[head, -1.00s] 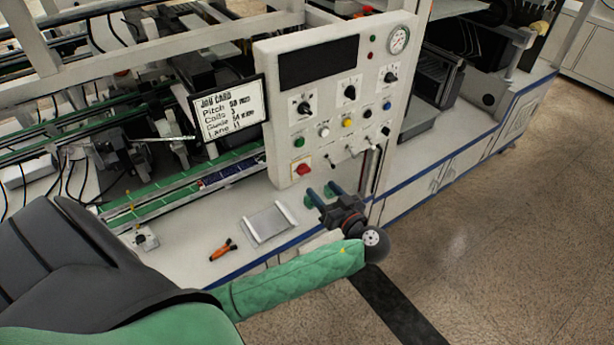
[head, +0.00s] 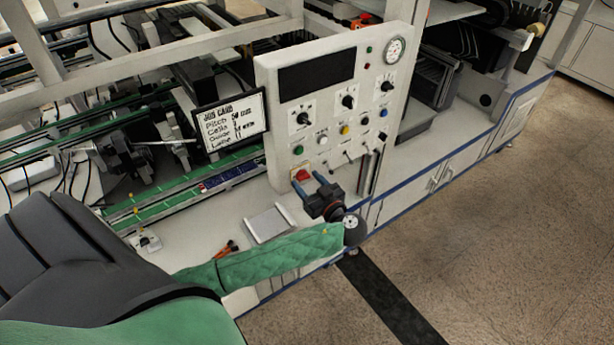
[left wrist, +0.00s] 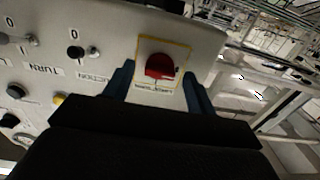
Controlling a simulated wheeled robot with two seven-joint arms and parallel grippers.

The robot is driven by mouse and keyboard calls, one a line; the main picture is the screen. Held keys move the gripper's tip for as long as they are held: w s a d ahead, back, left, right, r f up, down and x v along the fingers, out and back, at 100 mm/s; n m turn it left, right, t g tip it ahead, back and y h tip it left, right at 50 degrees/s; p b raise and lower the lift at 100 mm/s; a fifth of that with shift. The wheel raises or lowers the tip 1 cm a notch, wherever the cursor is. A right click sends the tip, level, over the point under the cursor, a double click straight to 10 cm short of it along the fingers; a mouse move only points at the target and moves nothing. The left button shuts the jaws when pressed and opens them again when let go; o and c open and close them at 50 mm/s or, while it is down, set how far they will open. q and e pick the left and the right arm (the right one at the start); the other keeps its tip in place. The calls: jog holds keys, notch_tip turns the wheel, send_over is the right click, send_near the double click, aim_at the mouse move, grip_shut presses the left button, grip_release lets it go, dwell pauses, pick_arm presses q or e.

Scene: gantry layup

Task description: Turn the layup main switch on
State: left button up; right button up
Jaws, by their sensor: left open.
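The red main switch knob (head: 302,174) sits on a yellow-edged plate at the lower left of the white control panel (head: 273,112). My left gripper (head: 308,181) is in front of it, open, with its two blue fingers pointing at the panel. In the left wrist view the red knob (left wrist: 160,67) shows between the open fingers (left wrist: 158,85), one on each side with gaps. It fills little of the opening, and I cannot tell whether the fingertips reach past its face. The plate's lettering is too blurred to read. My right gripper is not in view.
Other knobs and coloured buttons crowd the panel, with small toggles (head: 347,155) right of the red knob. A grey tray (head: 268,223) and an orange-handled tool (head: 228,248) lie on the bench below.

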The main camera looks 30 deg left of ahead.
pick_arm(q)
jog(key=shift+w+a, duration=0.15)
jog(key=shift+a, duration=0.25)
